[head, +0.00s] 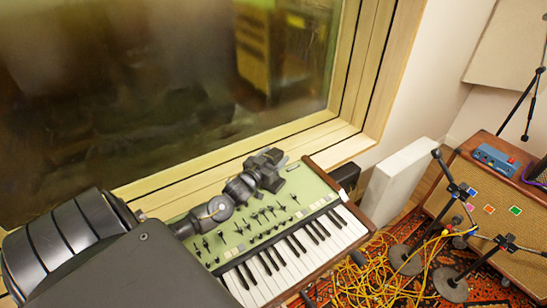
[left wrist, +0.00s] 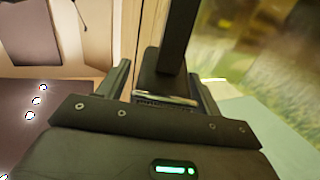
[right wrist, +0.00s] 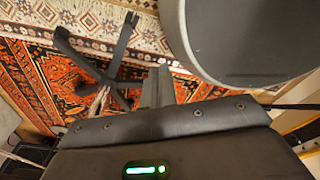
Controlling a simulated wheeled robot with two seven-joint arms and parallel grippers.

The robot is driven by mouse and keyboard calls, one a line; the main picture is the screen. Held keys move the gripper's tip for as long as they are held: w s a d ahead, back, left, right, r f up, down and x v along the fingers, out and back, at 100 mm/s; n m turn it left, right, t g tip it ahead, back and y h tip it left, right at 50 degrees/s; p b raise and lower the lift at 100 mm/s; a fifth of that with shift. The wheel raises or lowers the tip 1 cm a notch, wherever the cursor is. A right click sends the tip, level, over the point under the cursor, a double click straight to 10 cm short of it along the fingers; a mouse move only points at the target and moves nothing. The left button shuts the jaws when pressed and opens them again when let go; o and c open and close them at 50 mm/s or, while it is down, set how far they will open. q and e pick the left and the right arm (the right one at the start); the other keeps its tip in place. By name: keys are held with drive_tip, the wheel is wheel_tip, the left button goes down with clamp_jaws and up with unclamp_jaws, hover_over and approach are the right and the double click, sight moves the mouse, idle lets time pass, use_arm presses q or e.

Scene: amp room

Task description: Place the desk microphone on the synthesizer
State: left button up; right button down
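My left gripper (head: 268,168) is over the rear part of the synthesizer (head: 318,190), which has a green panel and white keys. In the left wrist view its fingers (left wrist: 162,78) stand apart on either side of a dark base with a thick upright stem (left wrist: 178,40), which looks like the desk microphone. I cannot tell whether both fingers press on it. The microphone does not stand out from the dark gripper in the head view. My right gripper (right wrist: 156,86) shows in the right wrist view with its fingers together, empty, above the rug.
A window with a wooden frame (head: 350,75) runs behind the synthesizer. A white panel (head: 398,175), yellow cables (head: 365,280), microphone stands (head: 405,258) and an amplifier (head: 475,195) are on the right.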

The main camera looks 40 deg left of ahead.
use_arm(q)
drive_tip(key=shift+r, duration=0.2)
drive_tip(key=s+d+b, duration=0.1)
drive_tip(key=s+b, duration=0.1)
drive_tip(key=s, duration=1)
drive_tip(key=shift+f, duration=0.1)
